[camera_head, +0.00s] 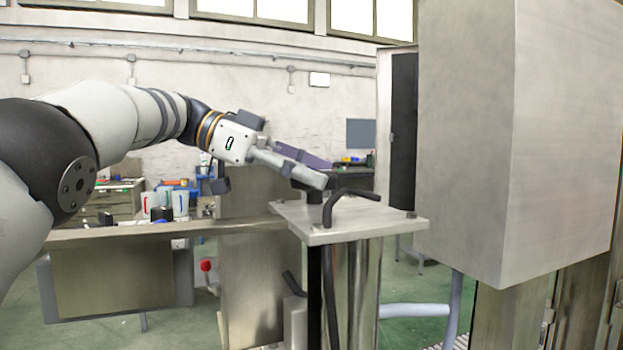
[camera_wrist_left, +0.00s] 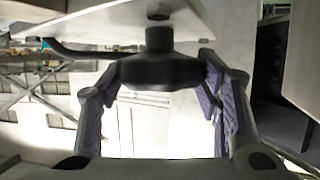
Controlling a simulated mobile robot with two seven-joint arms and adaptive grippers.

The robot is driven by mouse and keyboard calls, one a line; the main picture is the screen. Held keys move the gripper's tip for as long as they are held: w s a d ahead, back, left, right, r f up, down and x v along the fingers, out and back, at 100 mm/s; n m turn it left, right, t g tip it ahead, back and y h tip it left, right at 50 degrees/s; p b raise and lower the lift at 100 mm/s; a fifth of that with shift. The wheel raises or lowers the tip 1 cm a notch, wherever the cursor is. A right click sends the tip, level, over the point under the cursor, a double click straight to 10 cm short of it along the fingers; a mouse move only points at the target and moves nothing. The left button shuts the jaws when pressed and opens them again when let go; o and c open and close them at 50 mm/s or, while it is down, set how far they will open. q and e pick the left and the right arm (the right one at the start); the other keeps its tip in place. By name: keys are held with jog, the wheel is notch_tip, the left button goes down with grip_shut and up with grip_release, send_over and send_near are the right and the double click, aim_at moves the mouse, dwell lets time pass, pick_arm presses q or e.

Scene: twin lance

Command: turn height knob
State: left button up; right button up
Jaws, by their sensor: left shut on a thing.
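The height knob, a dark round knob on a short stem (camera_wrist_left: 160,70), stands out from a pale metal plate in the left wrist view. My left gripper (camera_head: 312,173) is at the left edge of that plate (camera_head: 330,232) in the head view. In the left wrist view its two fingers lie on either side of the knob, shut on it. In the head view the knob is mostly hidden by the fingers. My right gripper is in neither view.
A black bent rod (camera_head: 350,199) rises from the plate, close right of my left gripper. A large metal cabinet (camera_head: 515,140) stands to the right. A long metal beam (camera_head: 170,231) runs left from the plate. A workbench stands behind.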

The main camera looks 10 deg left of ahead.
pick_arm(q)
jog(key=shift+d+f+m+g, duration=0.1)
jog(key=shift+f+m+g, duration=0.05)
jog(key=shift+m+g, duration=0.2)
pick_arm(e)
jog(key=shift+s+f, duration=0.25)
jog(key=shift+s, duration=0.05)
pick_arm(q)
jog(key=o, duration=1.2)
jog(key=shift+d, duration=0.1)
jog(key=shift+r, duration=0.2)
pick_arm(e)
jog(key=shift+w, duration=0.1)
